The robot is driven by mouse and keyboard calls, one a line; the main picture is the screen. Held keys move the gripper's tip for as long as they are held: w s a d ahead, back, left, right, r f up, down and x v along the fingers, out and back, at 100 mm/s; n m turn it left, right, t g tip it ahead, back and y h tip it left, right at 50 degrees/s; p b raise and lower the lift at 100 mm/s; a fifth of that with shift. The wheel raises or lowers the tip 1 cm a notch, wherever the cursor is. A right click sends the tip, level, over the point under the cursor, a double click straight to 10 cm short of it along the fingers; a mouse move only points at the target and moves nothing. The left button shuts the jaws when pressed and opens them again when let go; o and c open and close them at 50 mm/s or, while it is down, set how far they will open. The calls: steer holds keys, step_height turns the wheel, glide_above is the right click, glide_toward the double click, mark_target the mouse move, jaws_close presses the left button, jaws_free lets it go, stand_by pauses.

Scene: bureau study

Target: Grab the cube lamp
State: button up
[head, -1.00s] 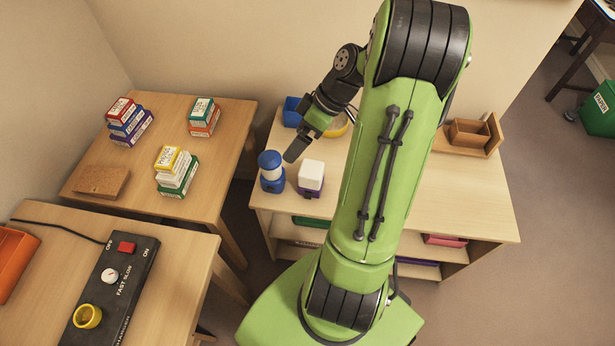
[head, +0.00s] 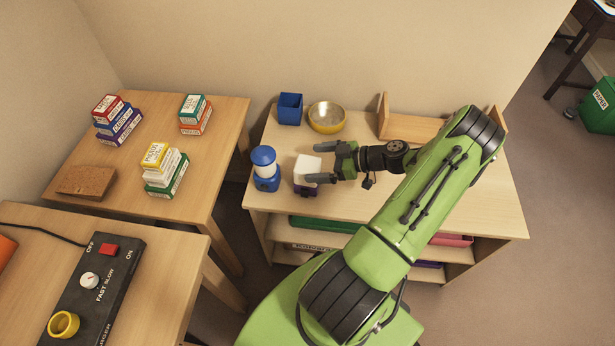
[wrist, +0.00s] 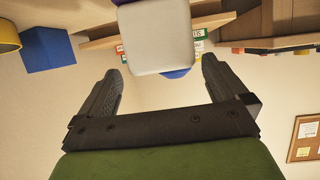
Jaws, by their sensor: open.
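The cube lamp (head: 308,169), a white cube on a dark purple base, stands on the light wooden shelf unit. My gripper (head: 322,163) is open at its right side, with the fingers pointing left toward it. In the wrist view the white cube (wrist: 155,40) lies ahead of and between the two open fingers (wrist: 163,88); its purple base is at the top edge of the picture. The fingers do not visibly hold it. In the head view one fingertip overlaps the lamp's lower part, so I cannot tell whether they touch.
A blue lamp with a white middle (head: 264,168) stands just left of the cube lamp. A wooden holder (head: 415,127) is at the back right. The shelf top's front right is clear.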

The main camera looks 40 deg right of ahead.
mark_target(308, 164)
steer(key=b+x, duration=0.1)
steer(key=x, duration=0.4)
steer(key=shift+a, duration=0.25)
steer(key=c, duration=1.2)
steer(key=shift+r, duration=0.1)
